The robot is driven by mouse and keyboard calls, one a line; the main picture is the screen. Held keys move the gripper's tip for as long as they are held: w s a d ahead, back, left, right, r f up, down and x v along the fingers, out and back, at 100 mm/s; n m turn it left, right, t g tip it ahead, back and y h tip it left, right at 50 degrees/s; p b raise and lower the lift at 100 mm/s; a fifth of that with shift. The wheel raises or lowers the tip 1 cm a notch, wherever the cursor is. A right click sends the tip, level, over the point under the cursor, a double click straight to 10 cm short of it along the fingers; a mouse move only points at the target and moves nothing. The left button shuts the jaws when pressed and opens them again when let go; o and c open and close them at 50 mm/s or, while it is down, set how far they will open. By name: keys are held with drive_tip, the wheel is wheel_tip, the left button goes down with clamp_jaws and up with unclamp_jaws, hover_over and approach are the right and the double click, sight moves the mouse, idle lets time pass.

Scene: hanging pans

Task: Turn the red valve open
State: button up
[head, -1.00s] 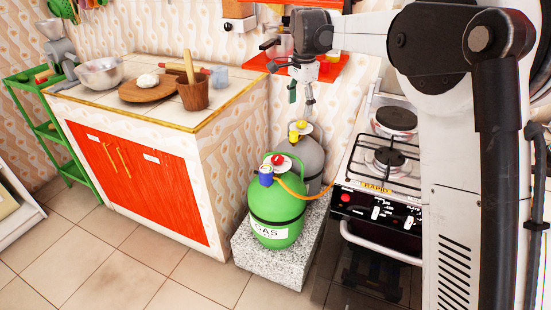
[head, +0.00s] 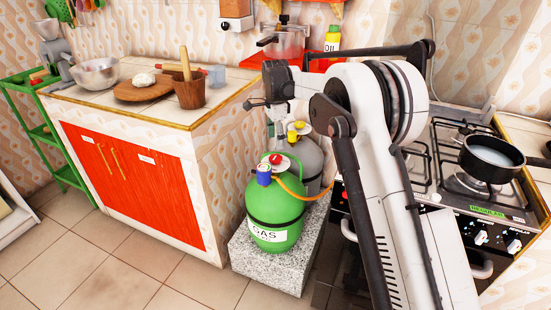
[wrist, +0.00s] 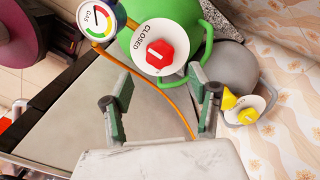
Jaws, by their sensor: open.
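The red valve (head: 275,158) is a knob on a white dial atop the green gas cylinder (head: 273,218). In the wrist view, the red valve (wrist: 160,54) has a white mark and its dial reads CLOSED. My gripper (wrist: 160,86) is open and empty, its two green-padded fingers apart. The valve appears beyond the fingertips, roughly centred between them, with no contact visible. In the head view my gripper is above and behind the green cylinder, its fingers partly hard to make out.
A grey cylinder (head: 306,160) with a yellow valve (wrist: 228,100) stands close behind. A gauge (wrist: 97,20) and orange hose (wrist: 165,92) adjoin the red valve. The cylinders stand on a stone block (head: 264,281) between a counter (head: 225,125) and stoves with a pan (head: 490,160).

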sight(276, 157)
wheel_tip(276, 157, down, 8)
drive_tip(key=shift+r+b, duration=0.2)
drive_tip(key=shift+b, duration=0.6)
drive_tip(key=c, duration=1.2)
drive_tip(key=shift+o, duration=0.2)
